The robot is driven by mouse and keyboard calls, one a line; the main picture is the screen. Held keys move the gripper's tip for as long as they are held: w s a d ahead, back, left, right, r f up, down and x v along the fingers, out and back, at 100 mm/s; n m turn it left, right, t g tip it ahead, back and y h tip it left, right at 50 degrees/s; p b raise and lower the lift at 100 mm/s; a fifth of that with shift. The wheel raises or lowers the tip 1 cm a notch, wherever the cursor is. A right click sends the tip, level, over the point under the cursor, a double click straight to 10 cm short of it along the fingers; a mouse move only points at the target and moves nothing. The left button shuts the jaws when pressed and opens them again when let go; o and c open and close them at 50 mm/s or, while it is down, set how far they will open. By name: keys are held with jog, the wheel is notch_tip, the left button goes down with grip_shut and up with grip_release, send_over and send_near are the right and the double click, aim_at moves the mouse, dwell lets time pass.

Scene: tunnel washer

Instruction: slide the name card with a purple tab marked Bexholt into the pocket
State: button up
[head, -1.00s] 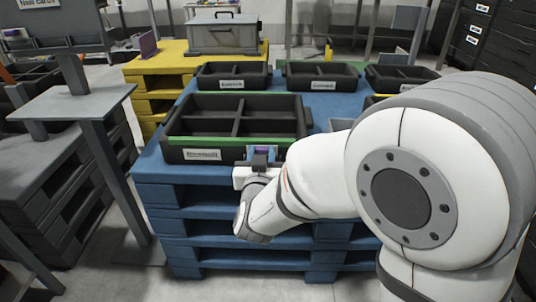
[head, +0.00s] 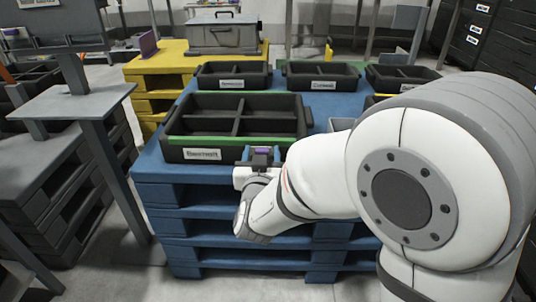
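The purple tab (head: 262,150) of a card shows in the head view at the front right of the nearest black tray (head: 225,142). My gripper (head: 261,156) is at this tab, close against the tray front, and seems shut on the card. The card's body and any writing on it are hidden or too small to read. Blue-grey edges (head: 246,154) show beside the tab; I cannot tell whether they are the pocket or part of my gripper. How far the card sits in a pocket cannot be seen.
The nearest tray has a white label (head: 202,155) and a green front rim; it stands on a blue pallet stack (head: 170,192). More black trays (head: 234,73) stand behind. A grey stand (head: 70,101) is at left, and a yellow pallet (head: 160,65) carries a grey case (head: 222,35).

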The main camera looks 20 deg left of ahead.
jog(key=p+v, duration=0.3)
jog(key=v, duration=0.5)
jog(key=w+d+r+g+p, duration=0.1)
jog(key=d+r+g+p, duration=0.4)
jog(key=r+p, duration=0.5)
jog(key=w+d+r+g+p, duration=0.2)
jog(key=d+r+p, duration=0.5)
jog(key=r+p, duration=0.25)
jog(key=s+d+r+m+g+h+p, duration=0.1)
jog(key=s+d+r+g+p, duration=0.1)
jog(key=s+d+r+p, duration=0.3)
jog(key=s+d+r+g+h+p, duration=0.2)
jog(key=s+d+r+g+p, duration=0.1)
jog(key=s+d+r+p, duration=0.1)
jog(key=s+d+r+m+g+h+p, duration=0.1)
jog(key=s+d+r+g+p, duration=0.1)
jog(key=s+d+r+p, duration=0.3)
jog(key=shift+s+d+r+m+g+p, duration=0.15)
jog(key=shift+d+r+p, duration=0.25)
jog(key=shift+d, duration=0.3)
jog(key=shift+s+d+r+m+g+p, duration=0.1)
jog(key=shift+d+r+p, duration=0.1)
jog(key=shift+d+p, duration=0.45)
jog(key=shift+s+d+r+m+g+p, duration=0.15)
jog(key=shift+d+r+p, duration=0.15)
jog(key=shift+d, duration=0.5)
